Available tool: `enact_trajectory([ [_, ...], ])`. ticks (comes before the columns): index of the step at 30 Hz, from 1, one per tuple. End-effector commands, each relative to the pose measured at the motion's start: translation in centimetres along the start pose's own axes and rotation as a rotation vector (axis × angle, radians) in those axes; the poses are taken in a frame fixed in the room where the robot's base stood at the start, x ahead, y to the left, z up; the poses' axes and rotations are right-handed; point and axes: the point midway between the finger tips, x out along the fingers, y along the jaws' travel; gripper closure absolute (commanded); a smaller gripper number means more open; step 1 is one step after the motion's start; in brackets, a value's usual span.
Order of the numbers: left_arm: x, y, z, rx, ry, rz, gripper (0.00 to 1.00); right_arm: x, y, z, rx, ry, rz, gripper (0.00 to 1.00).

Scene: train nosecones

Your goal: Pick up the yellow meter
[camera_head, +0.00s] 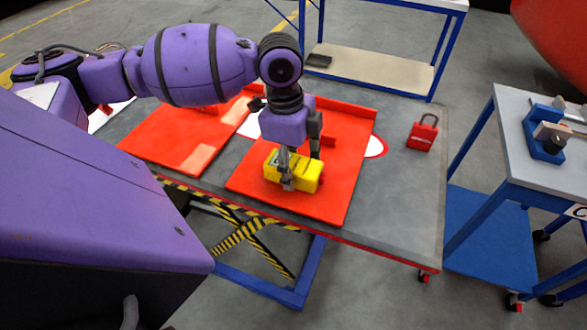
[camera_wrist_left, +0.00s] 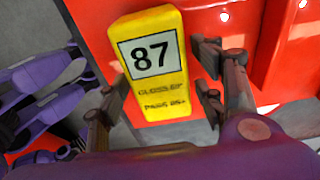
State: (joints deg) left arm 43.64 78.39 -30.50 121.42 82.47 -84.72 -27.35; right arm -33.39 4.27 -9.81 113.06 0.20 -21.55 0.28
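The yellow meter (camera_head: 308,176) lies on the right red panel (camera_head: 335,195) on the grey table. In the left wrist view the yellow meter (camera_wrist_left: 154,85) shows a white label reading 87 with dark lettering below it. My left gripper (camera_head: 301,168) is down at the meter, with its fingers on either side of it. In the left wrist view my left gripper (camera_wrist_left: 163,83) has one finger at the meter's left edge and two close by its right edge. Whether the fingers press on it cannot be told. My right gripper is not in view.
Another red panel (camera_head: 165,140) lies left on the grey table (camera_head: 405,215). A red padlock-shaped item (camera_head: 423,133) stands near the table's right side. A blue-framed cart (camera_head: 505,150) with a blue item (camera_head: 541,143) stands at right. A shelf (camera_head: 375,68) stands behind.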

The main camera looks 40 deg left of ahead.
Motion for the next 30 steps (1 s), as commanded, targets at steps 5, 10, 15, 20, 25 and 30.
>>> enact_trajectory([
  [5,0.0,0.0,0.0,0.000,0.000,0.000,0.67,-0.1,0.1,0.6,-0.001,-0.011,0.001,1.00],
  [10,0.0,0.0,0.0,0.000,0.000,0.000,0.89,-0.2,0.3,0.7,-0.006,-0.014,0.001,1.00],
  [15,-0.1,0.0,0.0,0.000,0.000,-0.001,0.99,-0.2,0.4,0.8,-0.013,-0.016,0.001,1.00],
  [20,-0.3,-0.1,0.0,0.000,0.000,-0.002,0.99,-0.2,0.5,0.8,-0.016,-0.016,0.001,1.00],
  [25,-1.6,-0.1,-0.2,0.000,0.001,-0.003,0.99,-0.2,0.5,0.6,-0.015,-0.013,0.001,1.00],
  [30,-4.1,0.5,-0.7,0.002,0.002,-0.005,0.99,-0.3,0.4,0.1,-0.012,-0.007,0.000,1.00],
])
